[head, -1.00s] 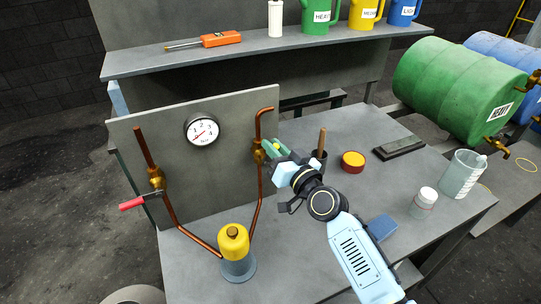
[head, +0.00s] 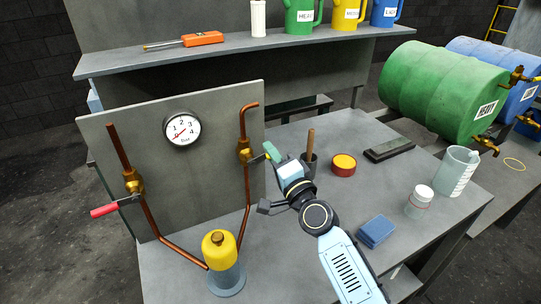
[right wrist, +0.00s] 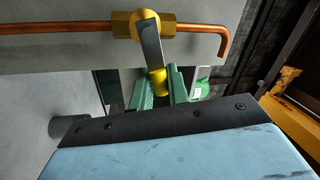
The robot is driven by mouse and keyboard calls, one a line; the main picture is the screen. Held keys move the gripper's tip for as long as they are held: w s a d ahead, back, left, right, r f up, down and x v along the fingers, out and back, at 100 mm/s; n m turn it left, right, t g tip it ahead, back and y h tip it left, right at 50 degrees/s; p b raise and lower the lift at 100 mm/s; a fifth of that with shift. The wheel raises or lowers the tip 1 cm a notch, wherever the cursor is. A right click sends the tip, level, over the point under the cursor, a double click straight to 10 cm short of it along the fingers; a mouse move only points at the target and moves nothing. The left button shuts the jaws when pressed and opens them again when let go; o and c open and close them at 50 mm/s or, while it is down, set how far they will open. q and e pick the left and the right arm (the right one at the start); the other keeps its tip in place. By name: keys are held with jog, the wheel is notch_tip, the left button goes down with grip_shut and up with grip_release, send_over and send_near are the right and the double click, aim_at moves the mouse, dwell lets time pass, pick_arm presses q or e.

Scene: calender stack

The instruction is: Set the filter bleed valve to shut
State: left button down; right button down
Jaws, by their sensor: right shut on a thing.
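Two brass valves sit on copper pipes in front of a grey panel (head: 210,125); no label on either is readable. The right valve (head: 244,153) has a flat metal lever with a yellow grip. My right gripper (head: 269,154) is shut on that yellow grip, just right of the valve. In the right wrist view the green fingers (right wrist: 158,88) are on either side of the yellow grip (right wrist: 158,80), and the lever (right wrist: 151,42) stands square across the pipe. The left valve (head: 133,182) has a red-handled lever (head: 104,211) pointing down-left. My left gripper is not in view.
A round gauge (head: 182,130) is on the panel. A yellow-topped filter bowl (head: 219,250) stands below, where the pipes meet. Near my right arm are a dark cup with a wooden handle (head: 310,142), a red-yellow tin (head: 343,165) and a blue block (head: 376,231).

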jog(key=shift+f+m+h+b, duration=0.15)
jog(key=shift+f+m+h, duration=0.1)
jog(key=shift+m, duration=0.55)
jog(key=shift+f+m+h+b, duration=0.15)
jog(key=shift+f+m, duration=0.1)
jog(key=shift+m, duration=0.55)
jog(key=c, duration=1.4)
grip_release()
jog(key=shift+f, duration=0.1)
jog(key=shift+s+d, duration=0.1)
jog(key=v, duration=1.3)
jog(key=shift+b, duration=0.35)
jog(key=shift+f, duration=0.15)
